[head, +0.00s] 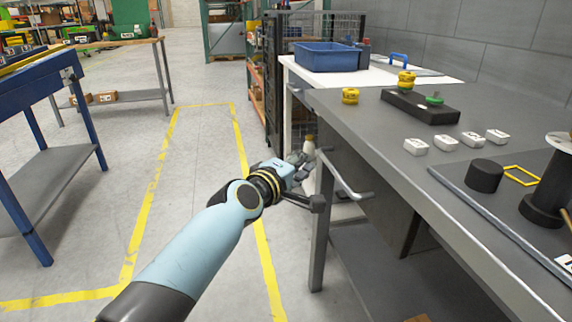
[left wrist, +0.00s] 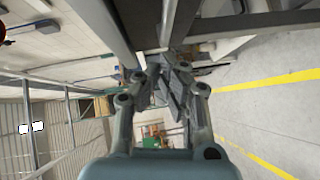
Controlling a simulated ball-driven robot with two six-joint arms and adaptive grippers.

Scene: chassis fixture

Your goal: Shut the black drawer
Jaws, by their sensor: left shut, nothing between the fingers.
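The black drawer (head: 346,162) is under the near left part of the grey workbench, its dark front partly hidden by the bench top. A pale bar handle (head: 349,187) shows in front of it. How far the drawer stands out is hard to tell. My left gripper (head: 306,162) is shut and empty, just left of the handle and beside the bench corner; I cannot tell if it touches anything. Its closed fingers also show in the left wrist view (left wrist: 166,88), close to dark beams and panels I cannot clearly identify. My right gripper is not in view.
The grey workbench (head: 378,126) holds several white blocks (head: 447,143), a black holder (head: 420,106) and a black cylinder (head: 485,176). A blue bin (head: 326,57) sits on the white bench behind. A blue-framed table (head: 40,78) stands left. The floor between is clear.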

